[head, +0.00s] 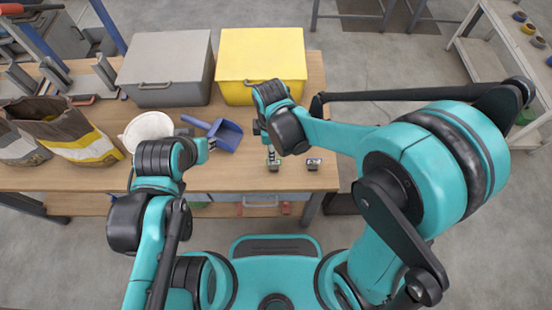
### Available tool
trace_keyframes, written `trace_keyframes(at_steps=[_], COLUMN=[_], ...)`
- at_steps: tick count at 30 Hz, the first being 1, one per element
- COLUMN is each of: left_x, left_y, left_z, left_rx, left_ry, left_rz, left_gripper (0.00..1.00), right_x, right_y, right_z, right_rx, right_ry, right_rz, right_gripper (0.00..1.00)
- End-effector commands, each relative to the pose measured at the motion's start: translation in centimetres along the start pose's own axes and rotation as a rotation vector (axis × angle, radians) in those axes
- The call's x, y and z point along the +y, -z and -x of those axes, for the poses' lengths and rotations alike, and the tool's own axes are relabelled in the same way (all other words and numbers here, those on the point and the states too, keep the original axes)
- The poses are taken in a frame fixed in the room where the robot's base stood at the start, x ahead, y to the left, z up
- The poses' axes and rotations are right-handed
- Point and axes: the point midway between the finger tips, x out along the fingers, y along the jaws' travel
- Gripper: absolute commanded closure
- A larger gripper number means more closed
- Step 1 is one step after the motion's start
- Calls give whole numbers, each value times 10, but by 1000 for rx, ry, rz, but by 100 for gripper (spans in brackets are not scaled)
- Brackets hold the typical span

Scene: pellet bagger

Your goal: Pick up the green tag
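A small tag that looks green (273,167) lies on the wooden table near its front right part. My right gripper (271,154) points down right above it, with its fingertips at or very near the tag. I cannot tell whether they touch it or whether the fingers are closed. A second small tag (314,164), dark and pale, lies just to its right. My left gripper (211,145) is over the table beside the blue scoop (225,134). Its fingers are small and partly hidden, so their opening is unclear.
A grey bin (168,65) and a yellow bin (261,62) stand at the back of the table (305,120). A white round container (146,128) sits behind my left arm. Open bags (65,130) stand at the left. The table's right end is near the tags.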

Motion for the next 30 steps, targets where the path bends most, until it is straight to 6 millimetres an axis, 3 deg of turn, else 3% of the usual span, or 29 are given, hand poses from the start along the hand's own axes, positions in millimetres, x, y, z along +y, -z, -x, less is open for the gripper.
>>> trace_keyframes(at_steps=[15, 22, 25, 30], left_x=[0, 0, 0, 0], left_y=[-20, -18, -18, -18], left_z=[-27, -26, -26, -26], left_rx=[0, 0, 0, 0], left_ry=[0, 0, 0, 0], left_rz=[0, 0, 0, 0], left_gripper=[74, 74, 74, 74], right_x=[2, 2, 2, 2], right_y=[-6, -6, -6, -6], right_z=[-66, -66, -66, -65], right_rx=[1, 1, 1, 1], right_ry=[-2, -2, -2, -2], right_rz=[-5, -5, -5, -5], right_gripper=[71, 71, 97, 100])
